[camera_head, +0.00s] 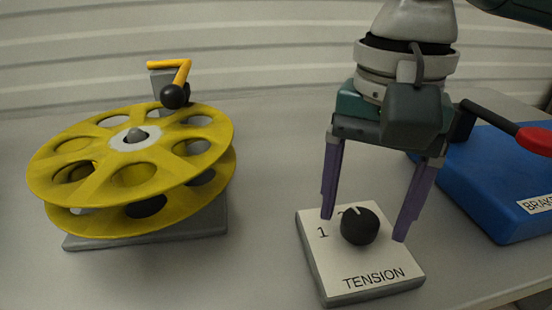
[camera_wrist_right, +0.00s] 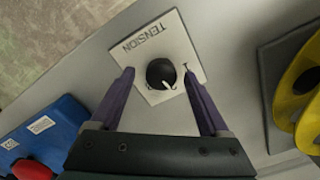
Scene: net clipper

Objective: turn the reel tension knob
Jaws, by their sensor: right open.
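The tension knob (camera_head: 359,226) is black and round with a pale pointer line. It sits on a light plate (camera_head: 385,275) marked TENSION, with a 1 printed left of the knob. In the head view the pointer is at the knob's far side, slightly left. My right gripper (camera_head: 364,226) is open, with one purple finger on each side of the knob and no visible contact. The right wrist view shows the knob (camera_wrist_right: 161,73) between and beyond the open fingers (camera_wrist_right: 158,74). The number behind the knob is partly hidden. My left gripper is not in view.
A yellow reel (camera_head: 130,165) with an orange-and-black crank (camera_head: 175,82) stands on a grey base at the left. A blue brake box (camera_head: 490,185) with a red-tipped lever (camera_head: 530,138) is at the right. Bare table lies between reel and plate.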

